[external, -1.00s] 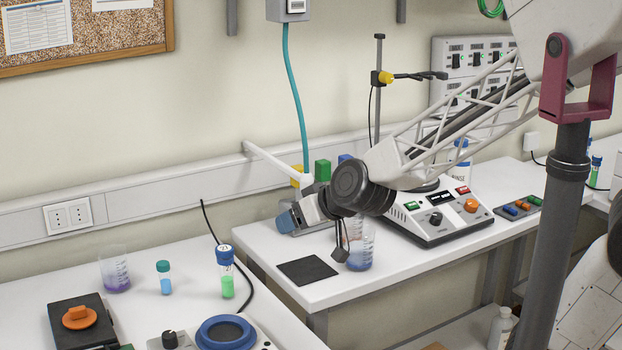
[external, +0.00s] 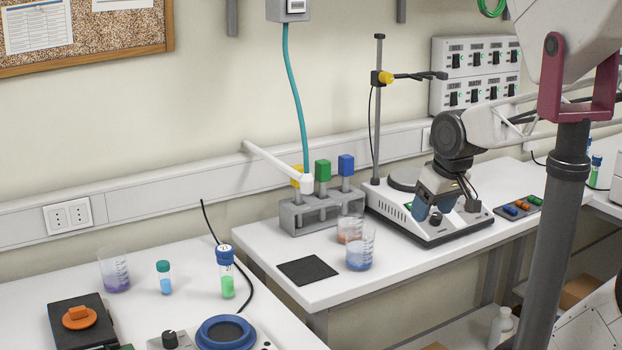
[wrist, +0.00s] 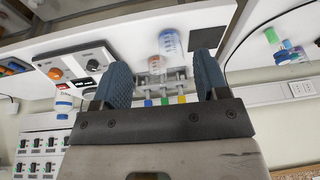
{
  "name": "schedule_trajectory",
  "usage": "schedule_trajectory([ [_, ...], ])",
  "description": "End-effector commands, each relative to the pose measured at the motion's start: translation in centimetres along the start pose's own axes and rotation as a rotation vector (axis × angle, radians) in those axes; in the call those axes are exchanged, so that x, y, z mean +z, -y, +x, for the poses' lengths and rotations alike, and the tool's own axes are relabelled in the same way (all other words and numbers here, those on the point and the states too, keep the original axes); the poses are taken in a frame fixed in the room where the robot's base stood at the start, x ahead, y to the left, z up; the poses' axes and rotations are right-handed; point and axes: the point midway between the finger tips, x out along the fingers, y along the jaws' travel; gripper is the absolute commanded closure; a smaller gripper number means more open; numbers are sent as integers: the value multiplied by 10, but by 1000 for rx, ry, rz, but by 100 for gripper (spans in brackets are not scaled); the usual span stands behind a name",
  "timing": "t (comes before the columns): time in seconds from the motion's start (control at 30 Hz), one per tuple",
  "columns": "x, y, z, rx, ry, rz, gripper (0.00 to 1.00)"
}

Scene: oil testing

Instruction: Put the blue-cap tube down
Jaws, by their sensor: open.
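A blue-cap tube (external: 346,166) stands upright in the right slot of the grey rack (external: 322,214), beside green and yellow caps; its lower part is hidden by the rack. Its blue cap (wrist: 148,102) also shows in the wrist view. Another blue-capped tube (external: 227,275) with green liquid stands on the left bench. My gripper (external: 446,209) is open over the control device, right of the rack and apart from it. In the wrist view its fingers (wrist: 162,66) are spread with nothing held between them.
Two beakers (external: 360,252) stand in front of the rack near a black mat (external: 307,270). A clamp stand (external: 378,120) rises behind the device (external: 430,225). A gap separates the left bench (external: 180,315) from this bench.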

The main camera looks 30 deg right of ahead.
Motion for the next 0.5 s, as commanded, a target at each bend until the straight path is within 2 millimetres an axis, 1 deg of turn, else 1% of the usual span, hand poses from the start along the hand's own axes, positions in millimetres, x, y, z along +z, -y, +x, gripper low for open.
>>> schedule_trajectory([
  [0.03, 7, -8, -4, 18, 19, 16, 32],
  [0.1, 15, -16, -8, 40, 44, 32, 32],
  [0.2, 23, -23, -12, 60, 67, 47, 32],
  [0.5, 26, -26, -14, 68, 78, 53, 32],
])
